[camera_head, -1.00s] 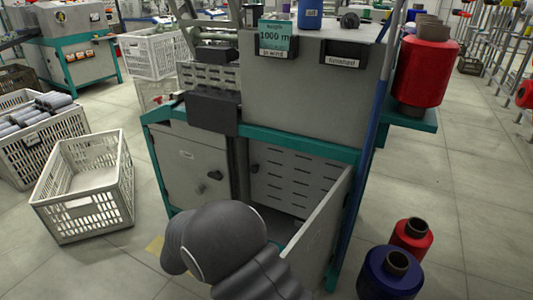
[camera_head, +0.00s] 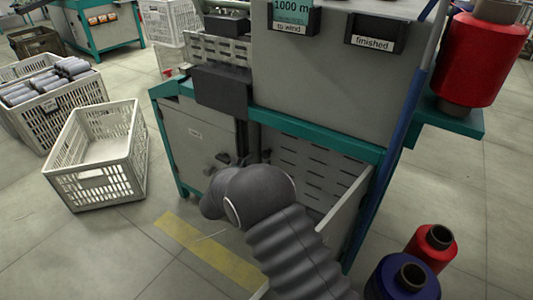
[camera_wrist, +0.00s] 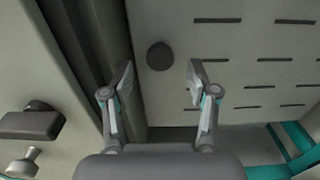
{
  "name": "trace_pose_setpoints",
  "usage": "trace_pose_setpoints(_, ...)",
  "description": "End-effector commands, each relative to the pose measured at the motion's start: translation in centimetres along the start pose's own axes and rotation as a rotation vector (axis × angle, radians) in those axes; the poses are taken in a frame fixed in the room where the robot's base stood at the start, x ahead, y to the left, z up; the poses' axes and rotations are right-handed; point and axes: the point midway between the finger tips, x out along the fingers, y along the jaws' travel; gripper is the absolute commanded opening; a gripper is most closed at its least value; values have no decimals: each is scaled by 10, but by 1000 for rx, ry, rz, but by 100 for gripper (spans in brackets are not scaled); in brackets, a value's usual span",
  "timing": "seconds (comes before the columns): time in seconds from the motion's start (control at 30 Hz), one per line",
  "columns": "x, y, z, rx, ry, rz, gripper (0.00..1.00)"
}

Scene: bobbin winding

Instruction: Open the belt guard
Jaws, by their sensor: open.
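A grey slotted panel (camera_head: 312,170), which looks like the belt guard, stands in the lower right bay of the machine. It fills much of the wrist view (camera_wrist: 250,55), upright and flat, with a round black knob (camera_wrist: 160,56) near its left edge. My gripper (camera_wrist: 159,80) is open and empty. Its two fingers stand either side of the knob in the picture, their tips just below its level. I cannot tell how far in front of the panel they are. In the head view my dark arm hides the knob and most of the gripper.
A light door panel (camera_head: 347,207) stands swung out at the bay's right. Red (camera_head: 432,244) and blue (camera_head: 402,278) spools stand on the floor at right. A white crate (camera_head: 88,186) stands left.

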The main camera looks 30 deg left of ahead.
Motion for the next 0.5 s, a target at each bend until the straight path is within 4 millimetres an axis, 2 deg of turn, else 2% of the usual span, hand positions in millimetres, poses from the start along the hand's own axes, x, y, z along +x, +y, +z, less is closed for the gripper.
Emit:
trace_pose_setpoints(0.03, 10, -1, 0, 1, -1, -3, 59)
trace_pose_setpoints(0.2, 36, -1, 0, 0, 0, -2, 59)
trace_pose_setpoints(0.5, 55, 0, 0, 0, 0, -1, 59)
